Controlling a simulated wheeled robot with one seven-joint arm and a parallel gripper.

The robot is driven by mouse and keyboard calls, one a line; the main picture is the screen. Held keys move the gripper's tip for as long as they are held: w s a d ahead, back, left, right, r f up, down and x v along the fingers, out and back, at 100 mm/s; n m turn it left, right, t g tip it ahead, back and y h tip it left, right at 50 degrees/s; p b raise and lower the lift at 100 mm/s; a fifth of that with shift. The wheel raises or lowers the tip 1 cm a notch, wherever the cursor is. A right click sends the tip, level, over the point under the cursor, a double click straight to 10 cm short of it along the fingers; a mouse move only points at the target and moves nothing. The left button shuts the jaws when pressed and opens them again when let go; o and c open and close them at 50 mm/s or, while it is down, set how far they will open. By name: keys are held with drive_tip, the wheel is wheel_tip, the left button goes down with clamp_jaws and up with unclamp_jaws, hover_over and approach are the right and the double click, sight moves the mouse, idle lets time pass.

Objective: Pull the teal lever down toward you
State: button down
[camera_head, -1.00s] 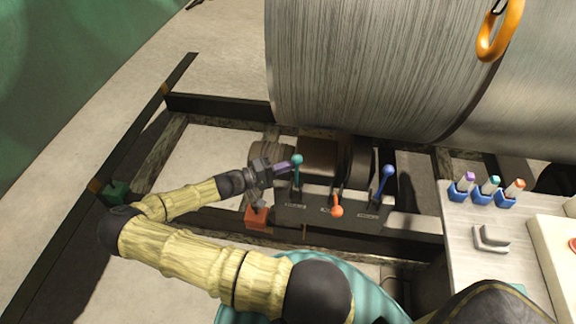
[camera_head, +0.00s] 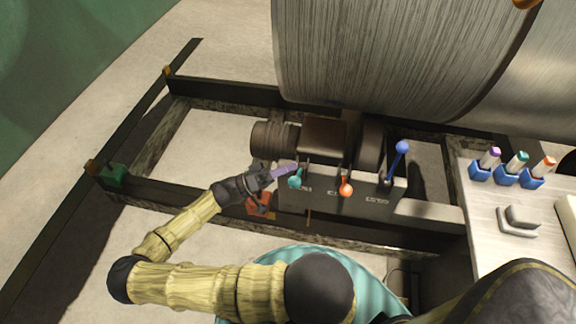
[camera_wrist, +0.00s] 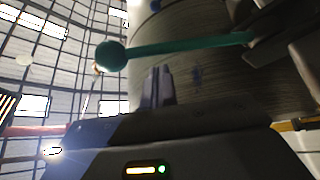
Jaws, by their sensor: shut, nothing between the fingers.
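The teal lever (camera_head: 295,181) stands at the left of a dark lever panel (camera_head: 330,196). Its round knob is tipped down toward me, about as low as the neighbouring orange knob. In the wrist view the teal lever (camera_wrist: 180,47) runs across the upper part, its knob at the left end. My gripper (camera_head: 295,168) is shut and empty, its purple fingers just above and behind the teal knob. In the wrist view the fingers (camera_wrist: 158,86) show below the lever. I cannot tell whether they touch it.
An orange lever (camera_head: 346,188) tipped down and a blue lever (camera_head: 397,160) standing up share the panel. A large metal drum (camera_head: 390,60) is behind. A bench at right holds several markers in blue holders (camera_head: 507,175). A red-orange box (camera_head: 261,204) sits below my gripper.

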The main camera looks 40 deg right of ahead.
drive_tip(key=shift+s+a+f+m+b, duration=0.35)
drive_tip(key=shift+s+f+b, duration=0.15)
drive_tip(key=shift+s+f, duration=0.1)
drive_tip(key=shift+a, duration=0.1)
wheel_tip(320, 180, up, 4)
drive_tip(key=w+d+p, duration=0.2)
drive_tip(key=f+b+v, duration=0.1)
drive_tip(key=v, duration=1)
drive_tip(key=shift+d, duration=0.35)
drive_tip(key=shift+w+a, duration=0.1)
